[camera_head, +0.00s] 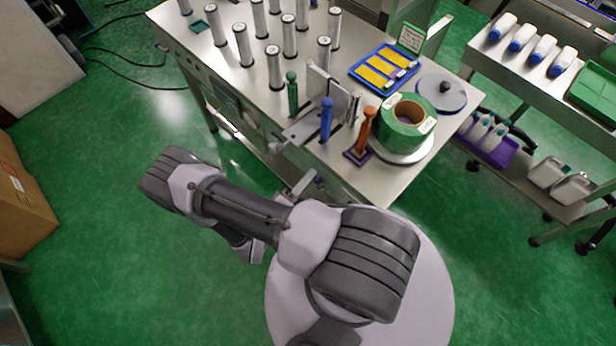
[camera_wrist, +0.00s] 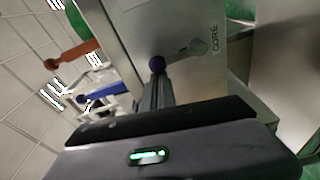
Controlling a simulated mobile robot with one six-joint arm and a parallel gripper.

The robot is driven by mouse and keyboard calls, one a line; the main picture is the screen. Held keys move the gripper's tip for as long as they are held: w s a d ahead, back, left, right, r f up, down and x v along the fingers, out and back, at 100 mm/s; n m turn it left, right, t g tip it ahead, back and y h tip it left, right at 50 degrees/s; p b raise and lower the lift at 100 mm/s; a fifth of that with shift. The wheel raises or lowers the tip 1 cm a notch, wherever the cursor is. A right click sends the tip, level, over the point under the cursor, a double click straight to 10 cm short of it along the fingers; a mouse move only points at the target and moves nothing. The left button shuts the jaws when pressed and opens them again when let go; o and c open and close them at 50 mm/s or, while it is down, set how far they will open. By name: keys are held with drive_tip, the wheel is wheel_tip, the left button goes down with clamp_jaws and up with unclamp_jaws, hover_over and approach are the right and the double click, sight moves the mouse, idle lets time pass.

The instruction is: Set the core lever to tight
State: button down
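The core lever (camera_wrist: 182,54) shows in the wrist view on a grey metal panel marked CORE (camera_wrist: 216,40). It has a thin shaft and a dark purple ball knob (camera_wrist: 157,64). The shaft runs from the knob to the right and slightly up in that picture. My gripper (camera_wrist: 156,80) has its dark fingers close together, with the tips right at the knob. I cannot tell whether they touch it; the knob is not clearly between them.
The steel bench (camera_head: 225,85) carries upright cylinders, a green tape roll (camera_head: 391,135) and a blue tray (camera_head: 360,72). Green, blue (camera_head: 327,118) and orange (camera_head: 364,130) handles stand near its front edge. A cardboard box (camera_head: 22,205) stands left. The green floor between is open.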

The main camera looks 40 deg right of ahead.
drive_tip(key=shift+s, duration=0.1)
idle(0.3)
drive_tip(key=p+v, duration=0.1)
drive_tip(key=v, duration=1.6)
drive_tip(key=shift+a+p, duration=0.25)
drive_tip(key=shift+p, duration=0.05)
drive_tip(key=shift+r, duration=0.1)
